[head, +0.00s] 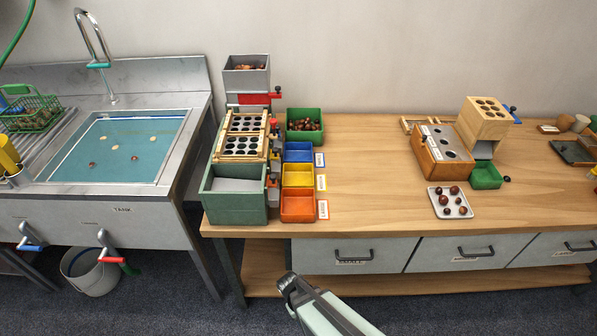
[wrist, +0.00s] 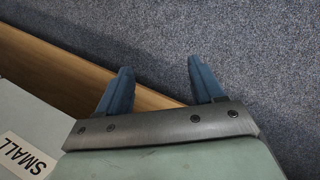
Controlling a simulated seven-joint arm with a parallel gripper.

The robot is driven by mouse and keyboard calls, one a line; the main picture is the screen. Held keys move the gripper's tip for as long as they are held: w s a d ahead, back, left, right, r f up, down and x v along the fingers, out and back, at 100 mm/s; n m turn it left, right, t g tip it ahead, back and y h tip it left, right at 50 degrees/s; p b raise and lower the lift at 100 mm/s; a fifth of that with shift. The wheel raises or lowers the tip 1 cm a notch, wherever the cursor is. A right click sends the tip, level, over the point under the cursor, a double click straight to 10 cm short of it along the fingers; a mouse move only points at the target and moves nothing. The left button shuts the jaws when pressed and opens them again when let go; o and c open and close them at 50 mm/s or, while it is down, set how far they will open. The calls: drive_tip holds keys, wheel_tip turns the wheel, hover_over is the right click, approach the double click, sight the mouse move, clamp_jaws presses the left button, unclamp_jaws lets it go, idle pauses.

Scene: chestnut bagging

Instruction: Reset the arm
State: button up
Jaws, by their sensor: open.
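My gripper (head: 285,283) is in front of the workbench, low in the head view, with my pale green arm link running to the bottom edge. In the wrist view its two blue fingers (wrist: 158,88) stand wide apart with nothing between them. Beyond the fingers are the grey carpet and the edge of a wooden board. The drawer labelled SMALL (wrist: 22,120) shows at the lower left of the wrist view, beside the gripper.
The wooden workbench (head: 380,160) carries a green sorting box (head: 235,208), blue, yellow and orange bins, a green bin of chestnuts (head: 305,138), a white tray (head: 437,205) with several chestnuts, and a wooden block stand (head: 487,118). A sink (head: 50,190) stands left, with a bucket (head: 90,280) below.

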drive_tip(key=s+d+f+m+g+y, duration=0.1)
drive_tip(key=s+d+m+g+y, duration=0.2)
drive_tip(key=s+d, duration=1)
drive_tip(key=m+g, duration=0.2)
drive_tip(key=shift+s+m+y, duration=0.3)
drive_tip(key=shift+s+y, duration=0.05)
drive_tip(key=shift+y, duration=0.05)
drive_tip(key=shift+d, duration=0.1)
idle(0.4)
